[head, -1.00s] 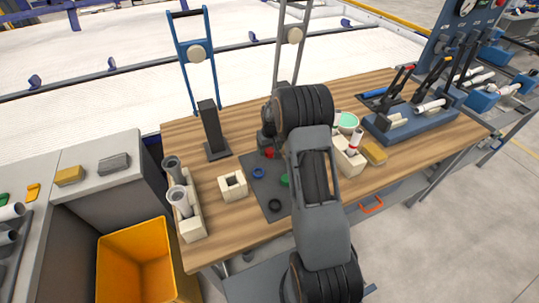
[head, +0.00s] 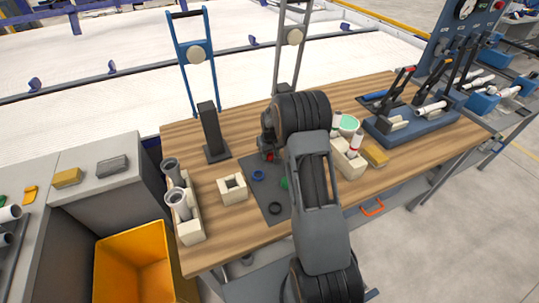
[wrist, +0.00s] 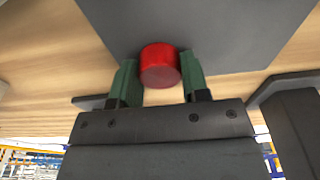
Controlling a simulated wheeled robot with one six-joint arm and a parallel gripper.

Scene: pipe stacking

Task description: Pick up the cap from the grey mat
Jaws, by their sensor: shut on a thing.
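A red cap (wrist: 160,62) sits between the two green fingers of my gripper (wrist: 158,72) in the wrist view. The gripper is shut on it. In the head view the red cap (head: 269,156) shows as a small patch under my gripper (head: 268,154), partly hidden by it, at the far part of the grey mat (head: 267,194). The mat also fills the upper middle of the wrist view (wrist: 225,25). I cannot tell whether the cap still touches the mat.
A blue ring (head: 258,175), a black ring (head: 275,208) and a partly hidden green piece (head: 284,183) lie on the mat. A cream block (head: 232,190) and a pipe holder (head: 191,228) stand left. A dark post (head: 211,133) stands behind.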

